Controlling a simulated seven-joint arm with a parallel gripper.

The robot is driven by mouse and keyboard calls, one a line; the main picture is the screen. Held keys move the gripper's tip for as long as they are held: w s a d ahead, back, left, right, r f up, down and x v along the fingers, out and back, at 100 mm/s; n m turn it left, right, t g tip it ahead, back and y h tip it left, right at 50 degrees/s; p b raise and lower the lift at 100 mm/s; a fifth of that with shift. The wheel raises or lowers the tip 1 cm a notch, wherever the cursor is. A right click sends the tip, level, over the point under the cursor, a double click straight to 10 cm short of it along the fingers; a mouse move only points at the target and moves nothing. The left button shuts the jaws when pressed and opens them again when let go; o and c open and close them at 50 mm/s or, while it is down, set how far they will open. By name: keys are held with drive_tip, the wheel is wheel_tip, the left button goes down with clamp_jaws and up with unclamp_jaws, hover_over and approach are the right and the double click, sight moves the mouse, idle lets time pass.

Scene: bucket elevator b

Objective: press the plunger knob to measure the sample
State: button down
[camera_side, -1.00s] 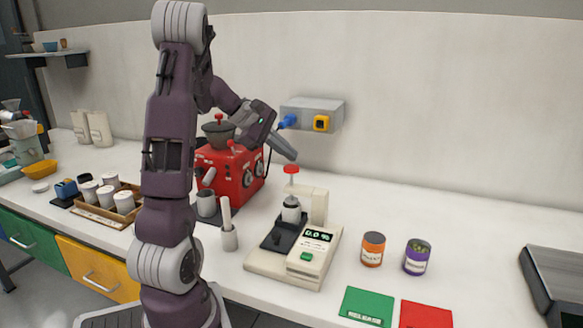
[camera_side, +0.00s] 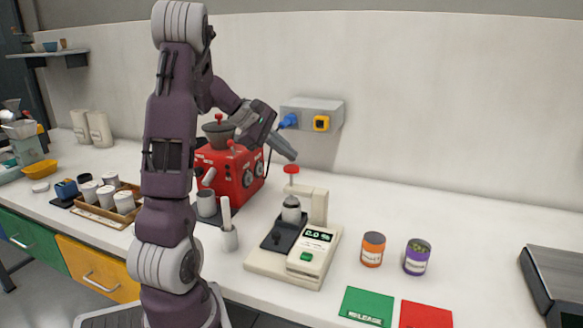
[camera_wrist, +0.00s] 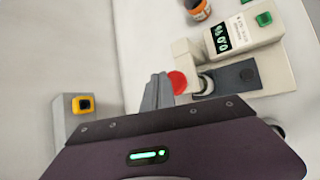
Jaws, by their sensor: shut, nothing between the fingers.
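A cream measuring device (camera_side: 265,262) with a small display (camera_side: 318,236) stands on the white counter. The display seems to read 0.0 %. A red round plunger knob (camera_side: 291,169) tops its post, above a small metal cup-like part (camera_side: 291,209). In the wrist view the red knob (camera_wrist: 178,82) lies just right of the fingertips. My gripper (camera_side: 293,156) is shut and empty. Its fingertips are just above the knob in the side view; I cannot tell whether they touch it. The closed fingers also show in the wrist view (camera_wrist: 159,90).
An orange jar (camera_side: 373,249) and a purple jar (camera_side: 417,257) stand to the right. A wall box (camera_side: 312,112) is behind. Green (camera_side: 367,306) and red (camera_side: 425,314) pads lie in front.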

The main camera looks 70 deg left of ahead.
sight(289, 167)
drive_tip(key=shift+f, duration=0.15)
drive_tip(key=shift+f, duration=0.25)
drive_tip(key=shift+f, duration=1.55)
idle(1.4)
drive_tip(key=shift+r, duration=1.95)
drive_tip(key=shift+r, duration=0.1)
drive_tip(key=shift+r, duration=2.45)
